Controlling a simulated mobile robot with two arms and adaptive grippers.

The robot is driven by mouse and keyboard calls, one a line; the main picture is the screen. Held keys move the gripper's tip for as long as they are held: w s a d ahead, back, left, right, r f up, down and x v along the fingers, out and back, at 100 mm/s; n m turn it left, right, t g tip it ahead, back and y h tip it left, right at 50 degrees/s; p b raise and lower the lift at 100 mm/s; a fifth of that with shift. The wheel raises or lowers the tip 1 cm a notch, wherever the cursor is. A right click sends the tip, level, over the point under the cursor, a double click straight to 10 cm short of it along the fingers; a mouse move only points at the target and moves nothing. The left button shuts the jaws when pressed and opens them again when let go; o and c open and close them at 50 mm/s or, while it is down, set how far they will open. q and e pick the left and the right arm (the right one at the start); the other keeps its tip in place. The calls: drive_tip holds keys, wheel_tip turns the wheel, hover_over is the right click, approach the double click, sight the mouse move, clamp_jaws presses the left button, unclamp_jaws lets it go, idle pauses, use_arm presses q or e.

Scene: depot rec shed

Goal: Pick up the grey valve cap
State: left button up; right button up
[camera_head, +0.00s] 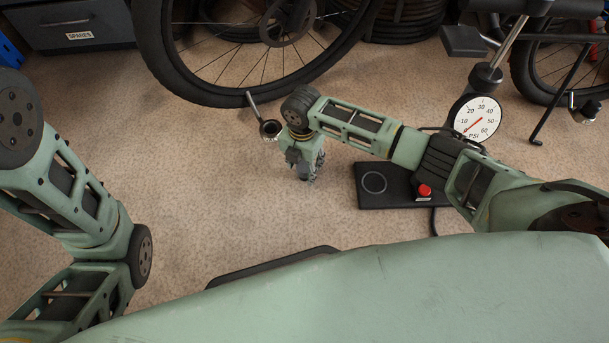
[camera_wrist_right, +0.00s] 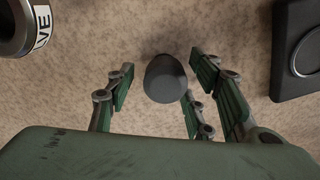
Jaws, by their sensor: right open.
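The grey valve cap (camera_wrist_right: 165,80) shows in the right wrist view as a dark, rounded piece on the speckled floor. My right gripper (camera_head: 306,176) is open and points down at the floor in the head view. The cap is not clear in the head view, where the gripper covers that spot. My left arm shows at the left, but its gripper is out of view.
A bicycle wheel (camera_head: 182,77) is behind.

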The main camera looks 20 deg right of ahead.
drive_tip(key=c, duration=1.1)
drive_tip(key=shift+r, duration=0.1)
